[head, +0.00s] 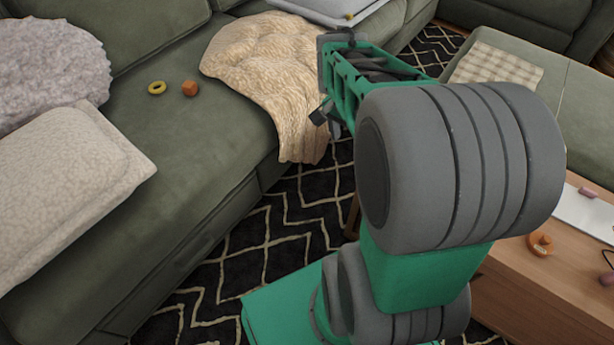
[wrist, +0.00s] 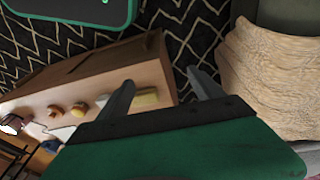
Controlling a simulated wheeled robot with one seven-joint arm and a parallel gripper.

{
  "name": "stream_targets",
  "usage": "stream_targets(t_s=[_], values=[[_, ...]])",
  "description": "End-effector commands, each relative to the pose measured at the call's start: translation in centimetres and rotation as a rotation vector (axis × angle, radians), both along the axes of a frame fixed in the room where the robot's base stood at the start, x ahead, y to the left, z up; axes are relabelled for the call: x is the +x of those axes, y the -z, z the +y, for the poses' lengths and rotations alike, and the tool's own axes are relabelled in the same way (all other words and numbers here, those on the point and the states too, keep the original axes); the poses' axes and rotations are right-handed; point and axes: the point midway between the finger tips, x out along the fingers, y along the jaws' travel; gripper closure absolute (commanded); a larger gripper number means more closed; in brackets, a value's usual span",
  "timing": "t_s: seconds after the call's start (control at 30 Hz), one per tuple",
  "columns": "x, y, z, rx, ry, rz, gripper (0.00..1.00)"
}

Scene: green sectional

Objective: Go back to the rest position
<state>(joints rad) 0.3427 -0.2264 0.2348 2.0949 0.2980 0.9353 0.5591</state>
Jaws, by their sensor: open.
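My gripper (wrist: 160,90) shows in the wrist view with its two grey fingers spread apart and nothing between them. It is in the air, above the patterned rug and the end of a wooden table (wrist: 95,72). In the head view my green and grey arm reaches up and away from the front, and its far end is beside the cream throw blanket. The fingertips are mostly hidden behind the arm there.
The wooden table (head: 545,290) at right bears small objects. Patterned rug (head: 290,215) lies between.

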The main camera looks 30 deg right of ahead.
Motion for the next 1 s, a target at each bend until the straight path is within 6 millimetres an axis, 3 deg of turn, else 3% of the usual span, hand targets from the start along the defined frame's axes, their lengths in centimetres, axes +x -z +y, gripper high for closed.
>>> stream_targets(t_s=[0.03, 0.1, 0.2, 0.27, 0.53, 0.63, 0.73, 0.9, 1.0], values=[[-0.3, -0.3, 5.2, 0.022, -0.285, -0.009, 0.24], [-1.5, -0.2, 11.1, 0.045, -0.657, -0.018, 0.24], [-3.6, 0.3, 16.4, 0.061, -1.011, -0.027, 0.24], [-4.3, 0.5, 18.0, 0.065, -1.118, -0.031, 0.24], [-4.6, 0.6, 18.5, 0.068, -1.157, -0.029, 0.24], [-4.6, -0.7, 18.4, 0.068, -1.155, -0.029, 0.24], [-4.6, -3.8, 18.4, 0.068, -1.157, -0.028, 0.24], [-4.8, -10.7, 18.4, 0.069, -1.165, -0.026, 0.24], [-4.9, -13.3, 18.4, 0.07, -1.17, -0.025, 0.24]])
